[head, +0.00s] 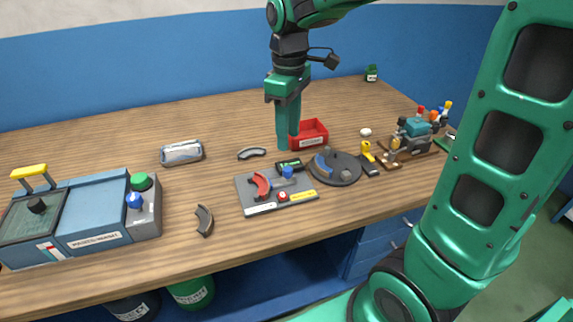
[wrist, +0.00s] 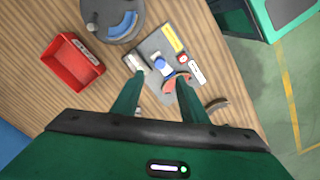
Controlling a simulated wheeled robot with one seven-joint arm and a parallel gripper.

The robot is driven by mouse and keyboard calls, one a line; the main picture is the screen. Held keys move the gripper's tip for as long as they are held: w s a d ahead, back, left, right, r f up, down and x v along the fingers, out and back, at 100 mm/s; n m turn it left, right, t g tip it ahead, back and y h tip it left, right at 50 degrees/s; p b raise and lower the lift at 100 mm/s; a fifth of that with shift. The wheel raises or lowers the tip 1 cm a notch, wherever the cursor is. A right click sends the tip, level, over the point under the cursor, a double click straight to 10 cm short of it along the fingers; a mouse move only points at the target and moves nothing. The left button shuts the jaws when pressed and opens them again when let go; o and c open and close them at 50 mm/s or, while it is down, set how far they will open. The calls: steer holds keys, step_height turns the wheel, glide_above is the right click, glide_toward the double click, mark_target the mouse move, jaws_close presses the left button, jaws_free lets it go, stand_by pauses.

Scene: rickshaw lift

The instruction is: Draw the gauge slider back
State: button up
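The gauge stands on a grey plate (head: 262,207) near the middle of the bench. It carries a red curved piece (head: 262,185), a blue knob (head: 288,172) on a grey block, a small red button (head: 282,196) and a dark display (head: 289,164). I cannot tell for sure which part is the slider. My gripper (head: 288,146) points down above the back of the plate. In the wrist view its fingers (wrist: 158,84) are apart and empty, with the blue knob (wrist: 160,63) showing between them. The right finger partly covers the red curved piece (wrist: 173,80).
A round grey turntable (head: 335,168) stands right of the plate, and a red bin (head: 310,134) behind it. Dark curved pieces (head: 204,220) (head: 251,153) lie loose on the wood. A blue machine (head: 95,215) is at left.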

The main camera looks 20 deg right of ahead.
mark_target(289, 169)
step_height(289, 169, down, 10)
steer(key=shift+f, duration=0.2)
stand_by(0.4)
steer(key=shift+d, duration=0.1)
jaws_close()
